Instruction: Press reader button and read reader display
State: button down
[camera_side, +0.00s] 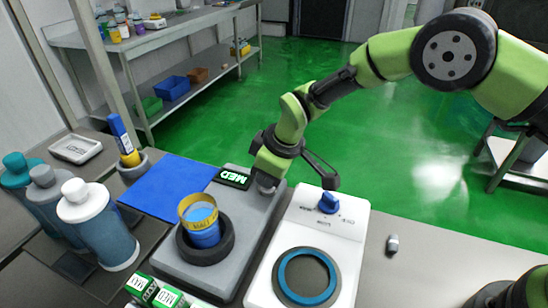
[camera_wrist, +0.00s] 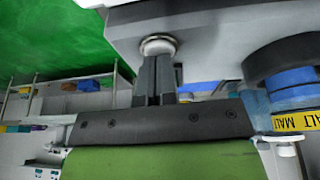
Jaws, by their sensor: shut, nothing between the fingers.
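The reader (camera_side: 218,240) is a grey box with a dark display (camera_side: 233,178) at its far end. The display shows light letters that read MED. A blue cup (camera_side: 203,232) with a yellow malt label stands in the reader's black ring (camera_side: 184,249). My gripper (camera_side: 265,187) is shut and empty, pointing down at the far right corner of the reader, beside the display. In the wrist view, my shut fingers (camera_wrist: 157,62) meet a round silvery button (camera_wrist: 158,45) on the reader. They appear to touch it; how far it is pressed I cannot tell.
A white device (camera_side: 320,225) with a blue knob (camera_side: 329,202) and blue ring stands close on the right. Several capped bottles (camera_side: 100,230) stand at left, near a blue mat (camera_side: 168,186). Green-and-white cartons (camera_side: 152,293) are at the front. A small vial (camera_side: 392,244) lies right.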

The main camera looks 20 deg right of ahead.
notch_tip(320, 180, up, 4)
jog(key=shift+s+f, duration=0.15)
jog(key=shift+f, duration=0.05)
jog(key=v, duration=1)
jog(key=shift+w+r, duration=0.2)
jog(key=shift+r, duration=0.05)
